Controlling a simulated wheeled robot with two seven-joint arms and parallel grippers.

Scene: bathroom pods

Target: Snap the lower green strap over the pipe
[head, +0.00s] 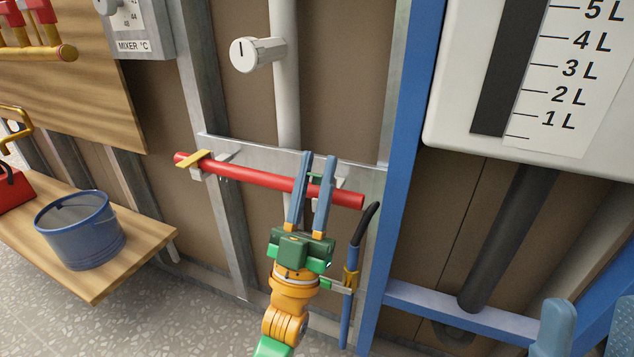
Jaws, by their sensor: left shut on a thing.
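A red pipe (265,180) runs across the wall, sloping down to the right in front of a grey metal rail. My left gripper (319,163) reaches up from below, with its two blue-grey fingers over the pipe's right part. A small green strap (315,178) shows between the fingers, and they are shut on it. The fingers hide most of it, so I cannot tell whether it is seated over the pipe. A pale bracket (341,182) shows just right of the fingers. A yellow strap (194,158) lies across the pipe's left end.
A dark hose with a blue lower part (346,318) and a yellow clip (351,279) hangs close right of my gripper. A blue post (406,150) stands beyond it. A blue bucket (80,232) stands on a wooden bench at left. A white valve knob (257,54) sits above.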

